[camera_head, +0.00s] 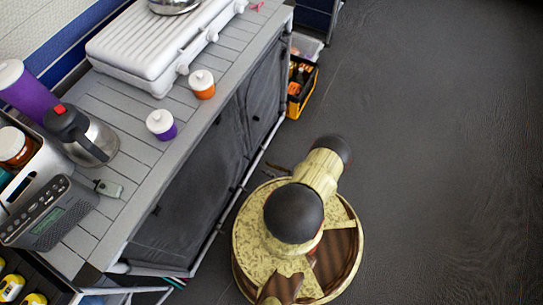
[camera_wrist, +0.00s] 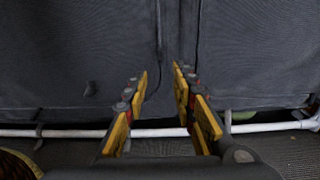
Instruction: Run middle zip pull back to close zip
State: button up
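The grey fabric front of the cupboard (camera_head: 190,185) hangs below the counter; it also fills the wrist view (camera_wrist: 255,55). Vertical seams run down its middle in the wrist view, and a thin dark zip line (camera_wrist: 159,30) shows just left of the wider seam. A dark cord-like piece curves down behind my left finger; I cannot tell whether it is the zip pull. A small dark tab (camera_wrist: 90,88) sits on the left panel. My gripper (camera_wrist: 160,75) is open, its yellow-padded fingers apart and pointing at the fabric, with nothing seen between them. In the head view my arm hides most of it.
A white rail (camera_wrist: 70,133) runs low along the cupboard. The counter (camera_head: 135,130) above holds a kettle (camera_head: 90,138), a radio (camera_head: 48,215), jars and a white stove (camera_head: 160,45). A toolbox (camera_head: 299,85) stands on the floor beyond. Floor to the right is clear.

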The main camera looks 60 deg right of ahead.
jog(key=shift+s, duration=0.85)
jog(key=shift+c, duration=0.6)
